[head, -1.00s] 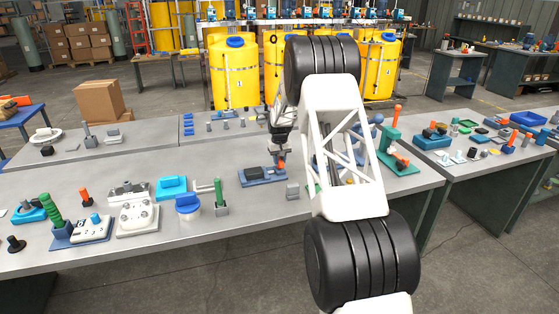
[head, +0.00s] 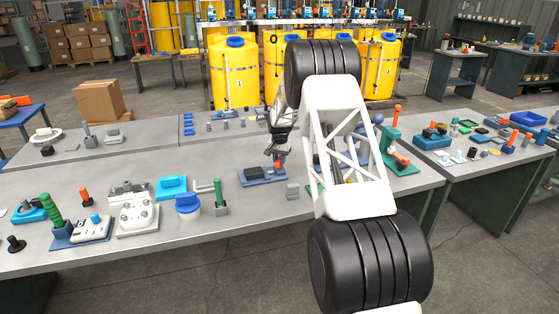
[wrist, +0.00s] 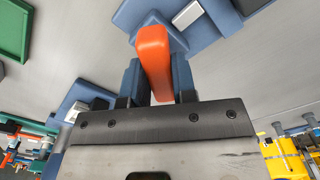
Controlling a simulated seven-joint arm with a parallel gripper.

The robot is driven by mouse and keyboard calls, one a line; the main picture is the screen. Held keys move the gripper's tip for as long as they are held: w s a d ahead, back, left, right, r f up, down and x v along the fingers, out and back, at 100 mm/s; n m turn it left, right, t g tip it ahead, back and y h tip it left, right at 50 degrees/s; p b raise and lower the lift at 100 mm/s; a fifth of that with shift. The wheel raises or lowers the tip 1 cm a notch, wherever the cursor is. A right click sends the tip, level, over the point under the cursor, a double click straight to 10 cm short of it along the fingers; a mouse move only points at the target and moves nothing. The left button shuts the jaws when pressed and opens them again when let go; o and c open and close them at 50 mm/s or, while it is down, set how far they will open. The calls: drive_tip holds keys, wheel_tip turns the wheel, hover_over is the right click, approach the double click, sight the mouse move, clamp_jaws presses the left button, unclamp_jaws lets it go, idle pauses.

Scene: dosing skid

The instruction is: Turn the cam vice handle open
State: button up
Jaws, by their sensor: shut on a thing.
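The cam vice (head: 262,175) is a blue base with a dark block on it, on the near bench in the head view. Its orange handle (head: 279,165) is at the right end of the base, under my gripper (head: 278,157). In the wrist view the orange handle (wrist: 153,50) stands between the two dark fingers of my gripper (wrist: 156,80), which are shut on it. Part of the blue vice body (wrist: 145,15) with a light grey piece shows behind the handle. The handle's lower part is hidden by the gripper.
A grey block (head: 292,190) sits to the right of the vice. A green post in a grey holder (head: 221,208) and a blue-capped white pot (head: 188,205) stand to the left. A green and orange fixture (head: 396,150) is to the right, beyond my arm. Bare bench lies in front.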

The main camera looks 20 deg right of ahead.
sight(279, 159)
drive_tip(key=m, duration=0.5)
drive_tip(key=shift+m, duration=0.3)
drive_tip(key=m, duration=0.5)
drive_tip(key=shift+m, duration=0.3)
drive_tip(key=o, duration=0.9)
drive_tip(key=shift+r, duration=3.95)
